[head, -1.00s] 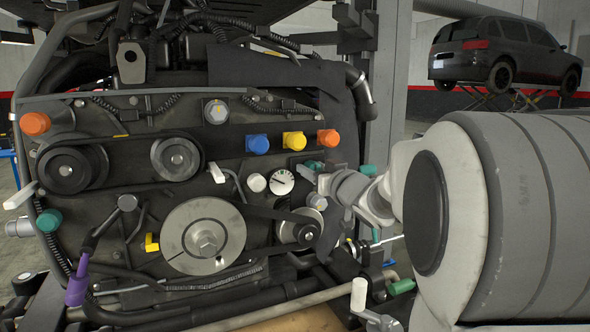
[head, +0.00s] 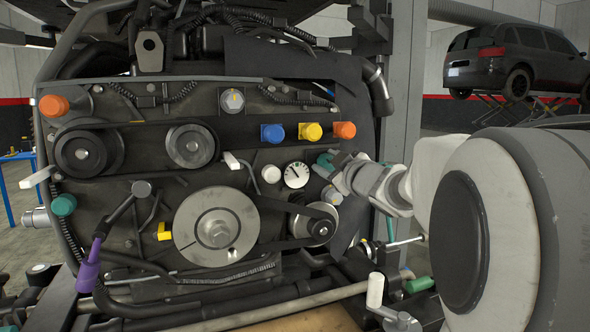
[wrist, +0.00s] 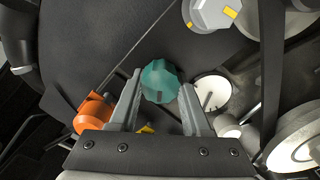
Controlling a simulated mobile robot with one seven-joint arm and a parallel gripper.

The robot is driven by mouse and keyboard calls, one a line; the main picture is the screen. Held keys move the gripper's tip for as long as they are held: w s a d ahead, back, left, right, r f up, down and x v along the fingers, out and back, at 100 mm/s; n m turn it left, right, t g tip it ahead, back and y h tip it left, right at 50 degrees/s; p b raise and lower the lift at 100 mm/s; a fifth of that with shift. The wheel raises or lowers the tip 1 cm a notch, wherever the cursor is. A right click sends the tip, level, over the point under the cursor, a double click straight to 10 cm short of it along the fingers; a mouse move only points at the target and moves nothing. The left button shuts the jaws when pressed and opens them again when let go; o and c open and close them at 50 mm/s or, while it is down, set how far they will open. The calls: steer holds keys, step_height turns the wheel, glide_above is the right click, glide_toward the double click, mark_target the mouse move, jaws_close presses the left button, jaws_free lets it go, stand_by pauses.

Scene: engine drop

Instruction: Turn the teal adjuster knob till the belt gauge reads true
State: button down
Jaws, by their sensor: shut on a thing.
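The teal adjuster knob (wrist: 160,80) sits between my two fingers in the wrist view, and my gripper (wrist: 162,86) is shut on it. In the head view the teal knob (head: 325,160) is partly hidden by my gripper (head: 333,170), which reaches in from the right. The belt gauge (head: 296,175) is a round white dial just left of the knob. Its dark needle appears to point up and left in the head view. The gauge (wrist: 211,92) also shows right of my fingers in the wrist view, its needle small.
Blue (head: 272,133), yellow (head: 311,131) and orange (head: 344,130) caps stick out above the gauge. A belt pulley (head: 312,225) lies below it. A white cap (head: 271,174) is left of the gauge. Another teal knob (head: 63,205) is at far left.

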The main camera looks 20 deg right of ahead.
steer(key=n+b, duration=0.3)
steer(key=n, duration=0.3)
steer(key=shift+n, duration=0.3)
stand_by(0.4)
steer(key=c, duration=0.6)
jaws_free()
steer(key=shift+c, duration=0.2)
steer(key=shift+a+f, duration=0.1)
